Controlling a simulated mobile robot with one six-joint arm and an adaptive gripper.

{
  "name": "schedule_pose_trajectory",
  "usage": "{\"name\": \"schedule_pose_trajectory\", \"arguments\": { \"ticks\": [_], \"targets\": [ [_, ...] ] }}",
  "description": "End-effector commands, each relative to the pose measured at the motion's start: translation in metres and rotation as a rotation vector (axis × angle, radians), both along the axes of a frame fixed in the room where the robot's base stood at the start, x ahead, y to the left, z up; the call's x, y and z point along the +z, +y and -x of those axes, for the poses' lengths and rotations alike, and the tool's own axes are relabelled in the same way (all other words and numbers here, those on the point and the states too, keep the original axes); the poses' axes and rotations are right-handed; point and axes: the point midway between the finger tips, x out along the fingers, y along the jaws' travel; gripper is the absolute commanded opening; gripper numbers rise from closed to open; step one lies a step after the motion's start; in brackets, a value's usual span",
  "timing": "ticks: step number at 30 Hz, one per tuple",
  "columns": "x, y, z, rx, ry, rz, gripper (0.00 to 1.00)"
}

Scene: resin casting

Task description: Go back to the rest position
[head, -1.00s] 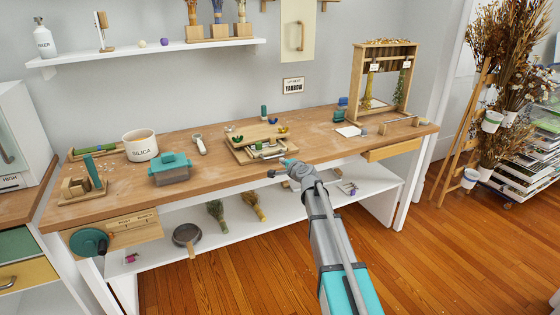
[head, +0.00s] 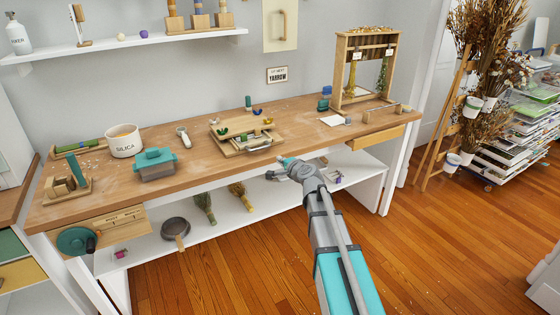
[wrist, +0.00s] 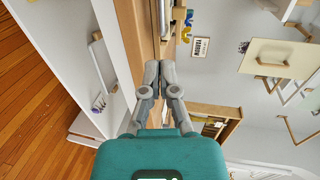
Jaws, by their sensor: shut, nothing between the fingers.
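My gripper (head: 277,168) is in front of the workbench (head: 300,121), near its front edge, in the head view. In the wrist view my gripper (wrist: 160,66) shows with its fingers together and nothing between them. My arm reaches up from the lower right of the head view. The wooden tray with a press (head: 240,148) lies on the bench just behind the gripper, apart from it.
A silica pot (head: 124,142) and a teal-lidded box (head: 155,164) stand on the left of the bench. A wooden drying frame (head: 338,70) stands at the right. The lower white shelf (head: 270,208) holds dried bunches and a pan (head: 175,228).

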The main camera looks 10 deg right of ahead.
Motion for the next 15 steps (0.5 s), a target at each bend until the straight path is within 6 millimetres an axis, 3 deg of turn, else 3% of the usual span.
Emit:
{"name": "schedule_pose_trajectory", "arguments": {
  "ticks": [8,15],
  "targets": [
    [-0.004,0.006,0.007,0.029,0.011,0.037,0.0],
    [-0.033,0.033,0.049,0.204,0.093,0.253,0.0]
  ]
}}
